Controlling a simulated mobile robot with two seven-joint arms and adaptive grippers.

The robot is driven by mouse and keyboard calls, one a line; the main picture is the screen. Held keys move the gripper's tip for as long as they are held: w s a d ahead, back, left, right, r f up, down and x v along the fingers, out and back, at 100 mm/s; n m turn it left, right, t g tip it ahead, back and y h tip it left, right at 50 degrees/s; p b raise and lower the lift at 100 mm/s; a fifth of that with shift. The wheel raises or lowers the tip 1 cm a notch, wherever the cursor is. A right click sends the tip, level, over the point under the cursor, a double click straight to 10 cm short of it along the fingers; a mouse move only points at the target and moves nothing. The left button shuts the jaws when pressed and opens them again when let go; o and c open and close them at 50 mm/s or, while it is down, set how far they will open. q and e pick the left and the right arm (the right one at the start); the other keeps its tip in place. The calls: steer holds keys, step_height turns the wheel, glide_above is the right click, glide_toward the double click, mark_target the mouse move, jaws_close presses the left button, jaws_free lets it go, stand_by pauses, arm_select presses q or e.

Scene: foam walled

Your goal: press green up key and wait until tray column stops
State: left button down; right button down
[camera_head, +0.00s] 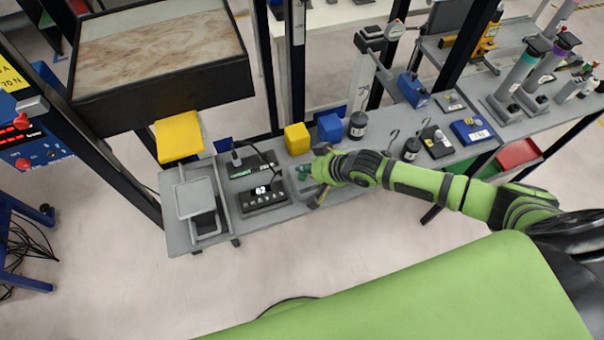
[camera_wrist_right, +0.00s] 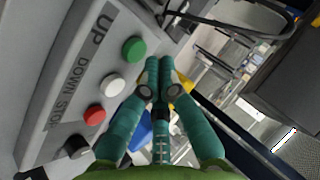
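In the right wrist view, a grey control panel (camera_wrist_right: 62,75) carries the printed words UP, DOWN and STOP. The green up key (camera_wrist_right: 134,49) is round and sits beside UP. A white key (camera_wrist_right: 112,85), a red key (camera_wrist_right: 94,114) and a black knob (camera_wrist_right: 77,147) follow along the panel. My right gripper (camera_wrist_right: 160,62) has its teal fingertips together, with nothing seen between them. The tips appear close beside the green key; I cannot tell whether they touch it. In the head view my right gripper (camera_head: 305,172) is over the bench. My left gripper is out of view.
A dark box with a brown marbled top (camera_head: 160,50) stands at upper left. The grey bench (camera_head: 275,222) holds a black display unit (camera_head: 263,197), a yellow block (camera_head: 297,138), a blue block (camera_head: 330,127) and a grey tray stand (camera_head: 195,198). The floor in front is clear.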

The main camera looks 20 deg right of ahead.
steer(key=shift+f, duration=0.15)
stand_by(0.7)
steer(key=shift+f, duration=0.25)
